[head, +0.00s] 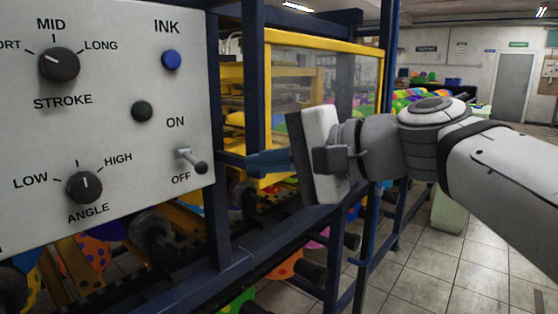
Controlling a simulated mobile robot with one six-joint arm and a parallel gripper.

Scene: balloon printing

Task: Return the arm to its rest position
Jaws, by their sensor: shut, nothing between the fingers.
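My arm (500,170) reaches in from the right at about the height of the control panel's lower half. My gripper (252,162) points left towards the panel and shows side-on, with its fingers together and nothing held. It is to the right of the grey panel (110,120), apart from the toggle switch (196,162). The STROKE knob (60,65) points up-left, between SHORT and MID. The ANGLE knob (84,187) points about straight up.
The printing machine's dark blue frame (233,100) and yellow-framed clear guard (310,42) stand close behind my gripper. Rollers and colourful balloons (285,265) are below. A grey door (513,85) is at the far right. Tiled floor (430,275) is open at the lower right.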

